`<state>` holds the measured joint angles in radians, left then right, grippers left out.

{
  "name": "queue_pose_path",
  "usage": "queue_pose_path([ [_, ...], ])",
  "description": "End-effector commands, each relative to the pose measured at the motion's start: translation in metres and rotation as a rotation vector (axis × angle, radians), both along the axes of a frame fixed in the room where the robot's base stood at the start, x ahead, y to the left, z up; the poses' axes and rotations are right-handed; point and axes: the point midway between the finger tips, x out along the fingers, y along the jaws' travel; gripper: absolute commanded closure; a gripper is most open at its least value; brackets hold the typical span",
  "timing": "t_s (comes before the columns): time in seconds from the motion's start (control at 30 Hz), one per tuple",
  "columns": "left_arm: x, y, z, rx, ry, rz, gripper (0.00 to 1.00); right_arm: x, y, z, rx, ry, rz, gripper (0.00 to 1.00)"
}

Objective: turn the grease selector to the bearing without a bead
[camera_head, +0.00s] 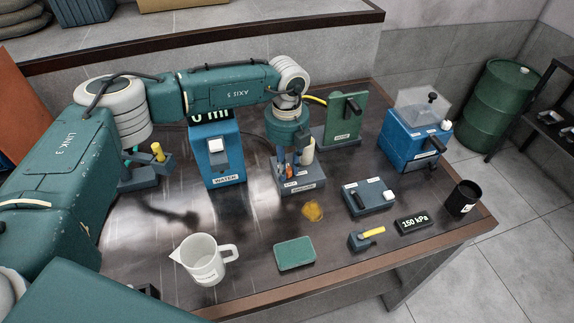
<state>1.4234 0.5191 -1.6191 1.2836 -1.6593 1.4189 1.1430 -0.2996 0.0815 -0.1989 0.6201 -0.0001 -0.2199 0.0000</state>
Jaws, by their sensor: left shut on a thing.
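A small grey block (302,188) with white labels stands near the middle of the bench. My left gripper (291,163) points down at its top and is shut on a part there, which looks like the selector. The fingers and wrist hide most of that part, so its pointing direction cannot be read. A small orange piece and a pale upright cylinder (308,150) show beside the fingers. A yellow-brown blob (312,210) lies on the bench in front of the block. The bearings and any bead on them cannot be made out. My right gripper is not in view.
A blue WATER unit (226,165) stands left of the block, a green lever panel (345,117) behind right. A blue machine (412,140), grey switch box (368,196), 150 kPa display (413,223), black cup (463,198), green pad (295,253) and white jug (203,262) surround it.

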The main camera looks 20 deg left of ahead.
Motion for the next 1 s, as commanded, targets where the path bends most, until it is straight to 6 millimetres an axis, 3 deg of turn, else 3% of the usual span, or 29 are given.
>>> queue_pose_path([
  [0.43,0.001,0.000,-0.003,0.000,-0.003,-0.131,1.00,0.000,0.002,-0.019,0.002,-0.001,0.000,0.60],
  [1.0,0.002,0.000,-0.003,0.000,-0.005,-0.649,1.00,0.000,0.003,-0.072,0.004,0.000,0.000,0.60],
])
